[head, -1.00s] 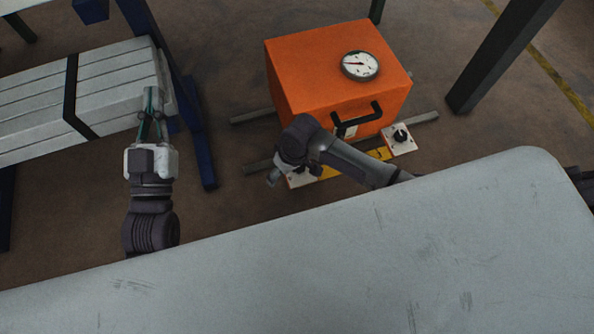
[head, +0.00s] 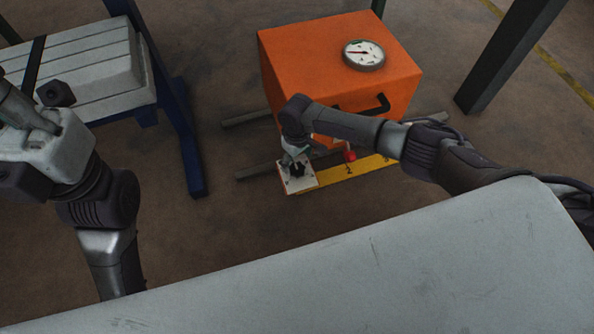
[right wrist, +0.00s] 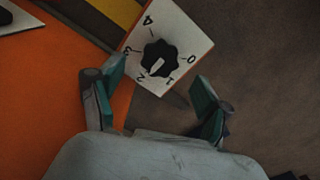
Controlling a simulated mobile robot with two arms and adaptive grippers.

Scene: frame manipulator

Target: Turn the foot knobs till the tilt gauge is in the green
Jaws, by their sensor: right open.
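The orange box (head: 340,75) carries a round white tilt gauge (head: 364,54) on top. Its needle points left; I cannot tell whether it is in the green. A black foot knob (head: 297,170) sits on a white plate at the box's near left; in the right wrist view the knob (right wrist: 160,58) has its white mark between 1 and 2. My right gripper (right wrist: 157,92) is open, with its fingertips short of the knob plate and apart. The other foot knob is hidden behind my right arm. My left gripper (head: 50,145) is at the left; its fingers do not show.
A blue rack (head: 182,125) with strapped grey slabs (head: 95,65) stands left. A dark post (head: 510,55) stands right. A grey surface (head: 330,265) fills the foreground.

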